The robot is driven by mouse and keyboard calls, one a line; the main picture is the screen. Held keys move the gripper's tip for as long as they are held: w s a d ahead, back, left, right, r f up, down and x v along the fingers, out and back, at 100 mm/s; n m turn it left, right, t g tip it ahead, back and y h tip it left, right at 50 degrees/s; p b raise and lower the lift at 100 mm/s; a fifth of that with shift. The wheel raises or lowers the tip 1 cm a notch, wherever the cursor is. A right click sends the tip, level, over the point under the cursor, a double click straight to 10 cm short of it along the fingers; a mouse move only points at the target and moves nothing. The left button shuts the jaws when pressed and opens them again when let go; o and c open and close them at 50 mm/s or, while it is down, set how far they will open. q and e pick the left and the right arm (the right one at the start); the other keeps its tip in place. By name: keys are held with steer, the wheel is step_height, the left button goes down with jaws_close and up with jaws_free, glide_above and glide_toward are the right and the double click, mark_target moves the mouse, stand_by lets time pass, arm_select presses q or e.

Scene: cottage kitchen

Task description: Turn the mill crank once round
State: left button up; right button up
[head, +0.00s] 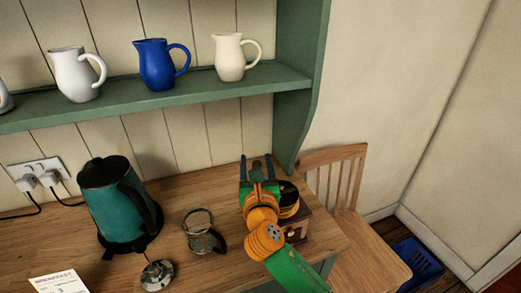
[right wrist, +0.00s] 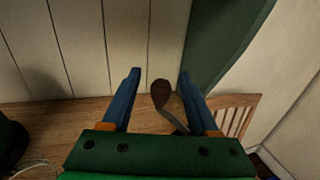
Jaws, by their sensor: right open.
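The mill (head: 301,226) stands near the right end of the wooden counter. It has a brown wooden box base and a dark top, and my right arm hides much of it. My right gripper (head: 256,162) is above and beside the mill, with its blue fingers open and pointing toward the back wall. In the right wrist view the crank's brown knob (right wrist: 160,91) and grey crank arm (right wrist: 174,116) show between the two open fingers of the gripper (right wrist: 159,77). I cannot tell whether the knob is level with the fingertips. My left gripper is not in view.
A teal kettle (head: 115,208) stands left on the counter (head: 180,190). A glass press (head: 203,238), a round metal lid (head: 157,275) and a printed sheet (head: 58,285) lie nearer. A green shelf (head: 180,98) with jugs is above. A wooden chair (head: 345,205) stands right.

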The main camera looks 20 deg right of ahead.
steer(key=x, duration=0.3)
steer(key=shift+w+d+f, duration=0.15)
steer(key=shift+w+f, duration=0.05)
steer(key=shift+f, duration=0.05)
steer(key=shift+s+r, duration=0.1)
steer(key=shift+s, duration=0.1)
steer(key=c, duration=0.3)
jaws_close()
stand_by(0.6)
